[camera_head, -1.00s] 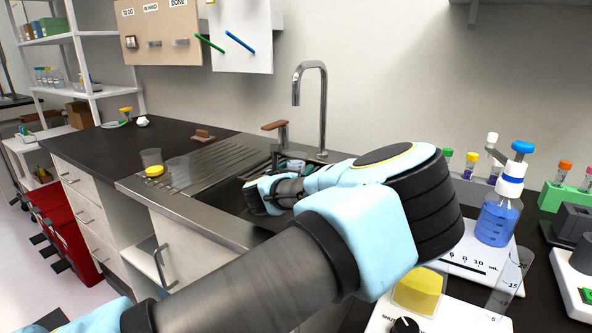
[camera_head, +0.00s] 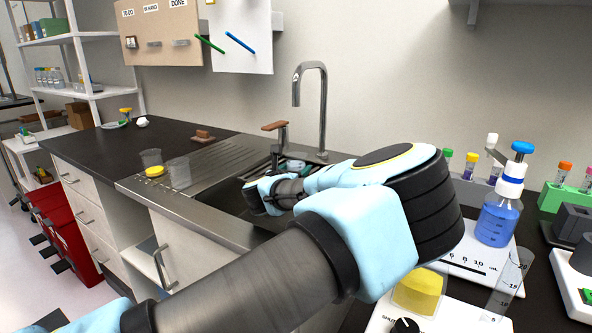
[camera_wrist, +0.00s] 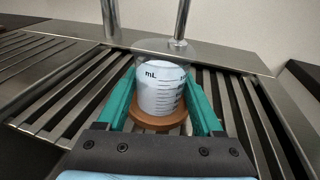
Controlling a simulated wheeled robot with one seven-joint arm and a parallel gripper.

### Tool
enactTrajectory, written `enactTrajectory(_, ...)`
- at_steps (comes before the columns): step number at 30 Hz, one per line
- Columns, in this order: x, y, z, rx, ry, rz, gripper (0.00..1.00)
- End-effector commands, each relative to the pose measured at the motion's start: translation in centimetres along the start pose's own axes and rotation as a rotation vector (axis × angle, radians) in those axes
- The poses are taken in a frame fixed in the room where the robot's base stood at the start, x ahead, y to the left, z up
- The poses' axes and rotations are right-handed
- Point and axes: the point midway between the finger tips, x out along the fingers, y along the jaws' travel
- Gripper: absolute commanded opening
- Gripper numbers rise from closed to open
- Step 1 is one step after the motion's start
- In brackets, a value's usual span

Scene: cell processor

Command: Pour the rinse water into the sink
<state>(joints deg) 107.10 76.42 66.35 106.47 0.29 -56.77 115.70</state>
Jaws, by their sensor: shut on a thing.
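My gripper (camera_wrist: 161,84) is shut on a clear beaker (camera_wrist: 160,93) with an mL scale, its teal fingers on either side. The beaker looks close to upright in the wrist view, with pale contents. A brown round part shows just below it; I cannot tell what it is. In the head view my arm reaches over the sink (camera_head: 222,197), a dark basin in a steel counter. My arm hides much of the basin and most of the gripper.
The tall curved tap (camera_head: 322,110) and its brown-topped handle (camera_head: 274,127) stand behind the sink. A blue-liquid bottle (camera_head: 498,218) and a tilted graduated cylinder (camera_head: 510,280) stand at the right.

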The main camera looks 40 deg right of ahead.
Motion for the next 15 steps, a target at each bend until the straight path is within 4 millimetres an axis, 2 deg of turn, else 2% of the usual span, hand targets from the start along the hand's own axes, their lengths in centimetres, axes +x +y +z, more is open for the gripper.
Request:
enactTrajectory(5,0.0,0.0,0.3,0.0,-0.001,0.0,0.0)
enactTrajectory(15,-0.4,0.0,2.7,0.0,-0.001,0.0,0.0)
